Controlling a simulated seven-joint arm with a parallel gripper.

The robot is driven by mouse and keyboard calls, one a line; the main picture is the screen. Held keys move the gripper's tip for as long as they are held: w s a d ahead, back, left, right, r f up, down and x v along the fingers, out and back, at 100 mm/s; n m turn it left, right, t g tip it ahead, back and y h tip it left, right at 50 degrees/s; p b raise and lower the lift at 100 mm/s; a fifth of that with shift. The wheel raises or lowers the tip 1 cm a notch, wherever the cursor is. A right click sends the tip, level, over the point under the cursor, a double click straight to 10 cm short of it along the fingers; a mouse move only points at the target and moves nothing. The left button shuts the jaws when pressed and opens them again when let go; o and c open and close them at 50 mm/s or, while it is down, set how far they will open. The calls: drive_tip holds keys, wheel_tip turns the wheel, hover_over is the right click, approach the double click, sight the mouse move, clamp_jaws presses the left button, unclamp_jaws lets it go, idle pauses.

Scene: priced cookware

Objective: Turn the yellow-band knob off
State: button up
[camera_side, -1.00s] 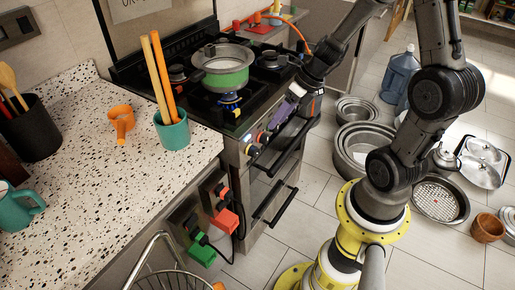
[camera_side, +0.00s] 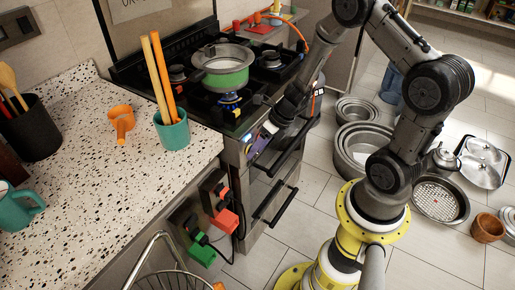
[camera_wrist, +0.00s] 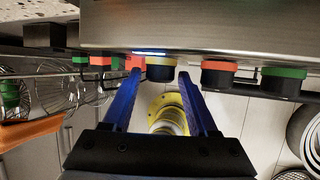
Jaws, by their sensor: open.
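The yellow-band knob (camera_wrist: 160,68) is on the stove's front panel, a dark knob with a yellow ring, in the wrist view. The blue fingers of my gripper (camera_wrist: 160,76) are open, one on each side of this knob. I cannot tell whether either finger touches it. In the side view my gripper (camera_side: 259,143) is at the front panel of the stove (camera_side: 228,152) and hides most of the knobs. A thin blue light shows on the panel just above the yellow-band knob.
Orange-band (camera_wrist: 219,73) and green-band (camera_wrist: 284,78) knobs are to the right; another orange-band knob is close by the left finger. A green-banded pot (camera_side: 224,76) stands on a burner. Oven handles (camera_side: 274,152) stick out below the panel.

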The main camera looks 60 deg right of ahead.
drive_tip(key=shift+f, duration=0.1)
clamp_jaws()
idle(0.3)
drive_tip(key=shift+a+h, duration=0.1)
drive_tip(key=shift+h, duration=0.2)
drive_tip(key=n+h, duration=0.1)
drive_tip(key=h, duration=0.5)
drive_tip(key=a+f+n+t+h, duration=0.1)
drive_tip(key=n+h, duration=0.1)
drive_tip(key=h, duration=0.5)
drive_tip(key=a+n+t+h, duration=0.1)
drive_tip(key=n+h, duration=0.1)
drive_tip(key=h, duration=0.4)
drive_tip(key=shift+f, duration=0.3)
drive_tip(key=shift+d+h, duration=0.1)
drive_tip(key=shift+h, duration=0.3)
